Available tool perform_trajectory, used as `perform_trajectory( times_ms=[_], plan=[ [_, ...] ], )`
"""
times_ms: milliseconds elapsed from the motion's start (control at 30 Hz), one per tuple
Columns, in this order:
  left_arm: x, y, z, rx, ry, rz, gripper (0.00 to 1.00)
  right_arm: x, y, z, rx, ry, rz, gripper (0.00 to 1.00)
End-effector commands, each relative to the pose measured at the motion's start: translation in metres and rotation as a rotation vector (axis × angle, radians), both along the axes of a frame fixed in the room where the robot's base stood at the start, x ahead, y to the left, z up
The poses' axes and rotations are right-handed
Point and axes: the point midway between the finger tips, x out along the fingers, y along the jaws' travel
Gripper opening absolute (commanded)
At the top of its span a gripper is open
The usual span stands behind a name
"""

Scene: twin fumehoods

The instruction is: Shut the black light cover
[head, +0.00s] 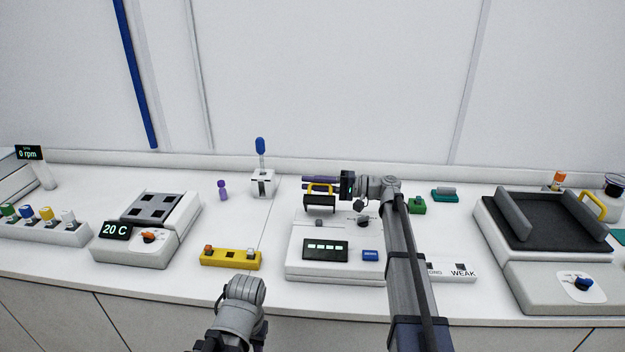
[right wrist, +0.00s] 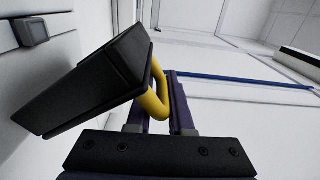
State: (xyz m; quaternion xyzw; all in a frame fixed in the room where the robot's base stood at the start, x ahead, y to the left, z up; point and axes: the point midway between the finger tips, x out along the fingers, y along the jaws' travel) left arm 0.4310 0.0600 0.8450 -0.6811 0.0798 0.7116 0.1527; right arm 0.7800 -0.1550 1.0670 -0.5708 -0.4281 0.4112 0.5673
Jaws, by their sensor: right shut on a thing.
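The black light cover (head: 320,201) is at the back of a white instrument (head: 305,268) with a lit display, in the middle of the bench. It has a yellow handle (head: 331,187) and looks raised. In the right wrist view the cover (right wrist: 95,75) is a tilted dark block with the yellow handle (right wrist: 155,103) at its side. My right gripper (head: 310,182) is shut on the handle, its purple fingers (right wrist: 180,108) around it. The fingers partly hide the handle. Part of my left arm shows at the bottom, but its gripper does not.
A yellow block (head: 231,258) and a heater reading 20 C (head: 165,222) stand left of the instrument. A white stand with a blue-topped stick (head: 262,184) is behind. A WEAK-labelled strip (head: 462,274) and a large dark-topped device (head: 548,230) are on the right.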

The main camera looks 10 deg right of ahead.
Motion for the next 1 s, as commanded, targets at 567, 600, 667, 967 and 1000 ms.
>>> perform_trajectory(
  times_ms=[567,600,667,967,1000],
  plan=[
    [0.0,0.0,-0.016,0.0,0.0,0.0,0.44,-0.052,0.015,-0.014,-0.136,-0.484,0.004,0.0],
    [0.0,0.0,-0.018,0.0,0.0,0.0,0.44,-0.054,0.015,-0.015,-0.144,-0.509,0.004,0.0],
    [0.0,0.0,-0.019,0.0,0.0,0.0,0.44,-0.057,0.016,-0.017,-0.155,-0.544,0.004,0.0],
    [0.0,0.0,-0.025,0.0,0.0,0.0,0.44,-0.066,0.019,-0.023,-0.163,-0.567,0.006,0.0],
    [0.0,0.0,-0.025,0.0,0.0,0.0,0.44,-0.067,0.019,-0.024,-0.163,-0.566,0.006,0.0]
  ],
)
